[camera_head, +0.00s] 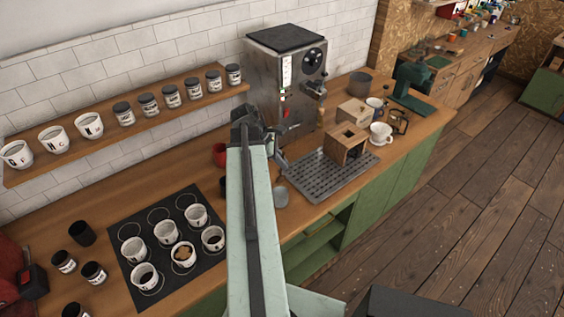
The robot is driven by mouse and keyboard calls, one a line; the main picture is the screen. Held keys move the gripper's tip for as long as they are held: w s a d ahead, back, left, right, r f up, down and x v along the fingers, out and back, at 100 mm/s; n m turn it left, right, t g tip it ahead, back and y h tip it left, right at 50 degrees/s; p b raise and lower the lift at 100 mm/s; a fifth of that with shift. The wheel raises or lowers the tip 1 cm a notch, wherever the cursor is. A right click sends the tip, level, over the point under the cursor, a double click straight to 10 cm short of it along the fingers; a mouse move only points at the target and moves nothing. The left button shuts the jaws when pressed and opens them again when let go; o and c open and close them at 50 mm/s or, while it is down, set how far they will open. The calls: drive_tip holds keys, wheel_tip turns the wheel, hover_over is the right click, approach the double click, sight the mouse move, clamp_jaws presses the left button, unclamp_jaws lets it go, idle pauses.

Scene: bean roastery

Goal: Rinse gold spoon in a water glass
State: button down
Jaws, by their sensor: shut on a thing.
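My gripper (279,158) is small and partly hidden behind my pale green arm, over the wooden counter left of the drip tray. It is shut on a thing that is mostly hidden. A grey, rounded, spoon-like shape (281,196) shows just below it; I cannot make out a gold colour or whether it touches the counter. I cannot pick out a water glass. White cups (196,215) stand in rows on a black mat (125,268) at the left; one cup (183,254) holds something tan.
A red cup (219,155) stands just left of my arm. A steel machine (290,75) stands behind. A wooden box (346,146) sits on the drip tray (330,178), with a white cup (381,133) to its right. A wall shelf (110,140) holds cups and jars.

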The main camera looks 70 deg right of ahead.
sight(282, 180)
wheel_tip(282, 180, down, 10)
drive_tip(key=b, duration=0.9)
drive_tip(key=shift+r, duration=0.15)
drive_tip(key=shift+r+p, duration=0.3)
drive_tip(key=shift+f+b, duration=0.4)
idle(0.5)
drive_tip(key=shift+r+p, duration=0.4)
drive_tip(key=shift+f, duration=0.1)
